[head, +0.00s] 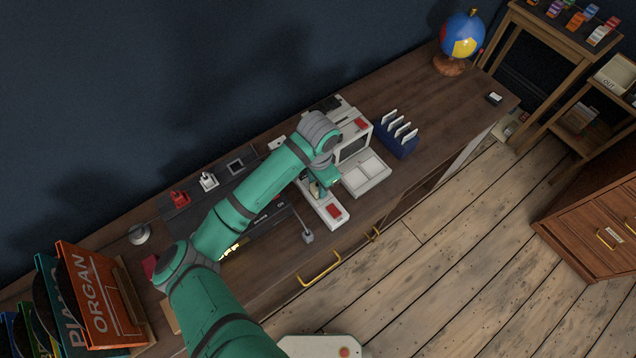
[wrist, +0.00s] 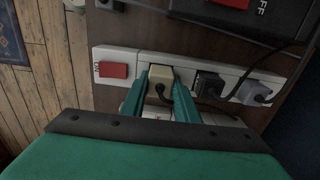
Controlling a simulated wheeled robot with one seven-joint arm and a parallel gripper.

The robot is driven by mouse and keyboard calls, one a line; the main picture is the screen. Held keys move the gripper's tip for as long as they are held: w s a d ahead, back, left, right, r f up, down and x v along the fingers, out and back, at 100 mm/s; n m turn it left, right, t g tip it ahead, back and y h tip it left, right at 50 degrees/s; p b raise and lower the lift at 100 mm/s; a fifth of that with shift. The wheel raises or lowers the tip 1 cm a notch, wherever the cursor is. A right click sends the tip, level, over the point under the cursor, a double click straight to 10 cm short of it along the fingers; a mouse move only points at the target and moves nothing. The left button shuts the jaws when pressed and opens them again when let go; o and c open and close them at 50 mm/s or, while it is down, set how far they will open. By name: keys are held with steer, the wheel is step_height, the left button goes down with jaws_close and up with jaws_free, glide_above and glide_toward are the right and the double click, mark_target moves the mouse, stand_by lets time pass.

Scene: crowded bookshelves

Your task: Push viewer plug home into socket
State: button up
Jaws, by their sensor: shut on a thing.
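My gripper (wrist: 160,90) points at the white power strip (wrist: 120,54) and is shut on a beige plug (wrist: 160,74), with a green finger on each side of it. A dark cord leaves the plug. The plug is at the strip beside the red switch (wrist: 113,70); I cannot tell how deep it sits. In the head view my gripper (head: 317,190) is over the strip (head: 325,204), and my arm hides most of the plug. The cream viewer (head: 354,146) with its dark screen stands just behind and to the right.
A black plug (wrist: 207,84) and a grey plug (wrist: 256,93) sit along the same strip, close to the right finger. A dark box with a red switch (wrist: 227,3) lies beyond. A blue rack (head: 398,138) of white cards and a globe (head: 462,36) stand further right on the desk.

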steer(key=shift+f, duration=0.3)
steer(key=o, duration=1.1)
steer(key=shift+o, duration=0.2)
step_height(320, 180, up, 11)
steer(key=shift+f, duration=0.15)
stand_by(0.3)
